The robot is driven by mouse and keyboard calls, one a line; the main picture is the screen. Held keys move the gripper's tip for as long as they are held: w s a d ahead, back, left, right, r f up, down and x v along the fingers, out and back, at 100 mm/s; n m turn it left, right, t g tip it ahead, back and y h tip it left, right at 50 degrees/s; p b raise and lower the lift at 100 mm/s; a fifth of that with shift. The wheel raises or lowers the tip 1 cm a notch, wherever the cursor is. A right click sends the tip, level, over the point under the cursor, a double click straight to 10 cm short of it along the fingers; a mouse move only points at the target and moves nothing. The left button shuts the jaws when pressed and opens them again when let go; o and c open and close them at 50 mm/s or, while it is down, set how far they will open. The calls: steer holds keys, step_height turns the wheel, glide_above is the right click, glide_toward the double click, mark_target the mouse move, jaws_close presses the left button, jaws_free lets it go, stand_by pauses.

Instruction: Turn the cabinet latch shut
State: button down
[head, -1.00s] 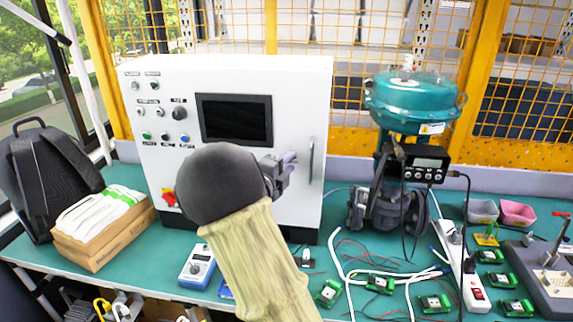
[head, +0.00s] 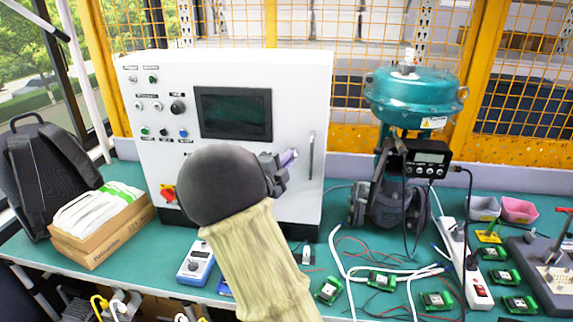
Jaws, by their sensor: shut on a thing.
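The white control cabinet (head: 225,75) stands at the back of the green bench, with a dark screen, buttons and a vertical handle (head: 311,156) on its front. My gripper (head: 287,158) is at the right part of the cabinet front, just left of the handle. It is shut on a small purplish-grey piece, the cabinet latch (head: 291,155), which sits close to the cabinet face. My dark round wrist and pale arm hide the lower middle of the cabinet. The latch's exact angle is hard to tell at this size.
A teal valve actuator (head: 413,97) stands right of the cabinet. Small green circuit boards (head: 383,280), white and red wires and a power strip (head: 475,285) lie on the bench. A box with white papers (head: 100,220) and a blue meter (head: 197,265) are left.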

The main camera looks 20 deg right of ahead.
steer(key=n+t+y+b, duration=0.1)
steer(key=n+t+b, duration=0.1)
steer(key=n, duration=0.4)
steer(key=n+t+y+b, duration=0.1)
steer(key=n+t+b, duration=0.2)
steer(key=n+b, duration=0.2)
steer(key=f+n+t+y+b, duration=0.1)
steer(key=n+t+b, duration=0.2)
steer(key=n, duration=0.6)
steer(key=shift+s+d, duration=0.25)
steer(key=shift+d, duration=0.05)
steer(key=shift+r+n, duration=0.1)
steer(key=shift+n, duration=0.3)
steer(key=c, duration=1.5)
jaws_free()
steer(key=shift+c, duration=0.2)
